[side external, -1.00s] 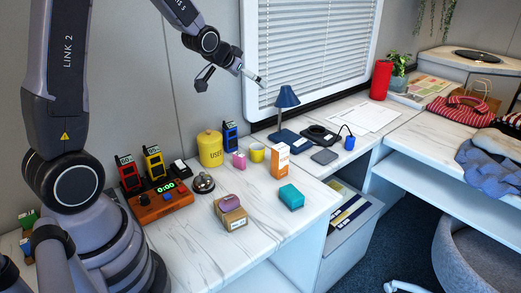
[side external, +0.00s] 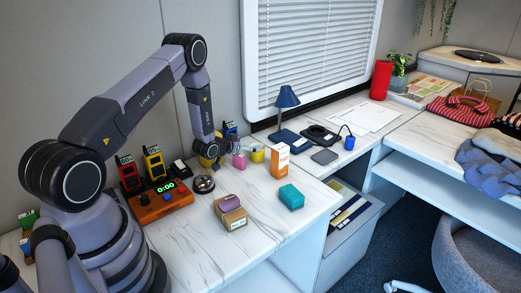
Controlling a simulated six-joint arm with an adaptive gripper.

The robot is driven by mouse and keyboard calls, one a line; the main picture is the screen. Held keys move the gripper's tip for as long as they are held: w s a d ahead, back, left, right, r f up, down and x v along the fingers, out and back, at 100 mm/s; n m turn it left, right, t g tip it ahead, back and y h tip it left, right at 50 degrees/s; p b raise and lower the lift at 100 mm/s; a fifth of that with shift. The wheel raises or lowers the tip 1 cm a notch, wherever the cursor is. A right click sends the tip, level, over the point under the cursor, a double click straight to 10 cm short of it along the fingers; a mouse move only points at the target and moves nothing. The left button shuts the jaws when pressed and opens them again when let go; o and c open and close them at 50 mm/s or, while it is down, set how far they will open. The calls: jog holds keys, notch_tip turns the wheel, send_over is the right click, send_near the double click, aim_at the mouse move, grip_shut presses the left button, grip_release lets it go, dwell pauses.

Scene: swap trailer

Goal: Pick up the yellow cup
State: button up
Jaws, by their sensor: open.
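The small yellow cup (side external: 258,154) stands upright on the white marbled counter, between a pink block and an orange-and-white box. My gripper (side external: 232,147) is low over the counter, to the left of the cup, and points right towards it. A gap shows between the gripper and the cup. The gripper is open with nothing seen in it, though its fingers are small and hard to make out.
The pink block (side external: 239,160) stands just left of the cup, and the orange-and-white box (side external: 280,161) just right. My wrist largely hides a yellow canister (side external: 207,162). A bell (side external: 204,184), teal box (side external: 291,197) and blue lamp (side external: 287,97) are nearby.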

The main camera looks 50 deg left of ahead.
jog(key=shift+f, duration=0.7)
jog(key=x, duration=0.5)
jog(key=shift+f, duration=0.2)
jog(key=shift+c, duration=0.2)
jog(key=c, duration=1.3)
jog(key=shift+o, duration=0.2)
jog(key=shift+r, duration=0.1)
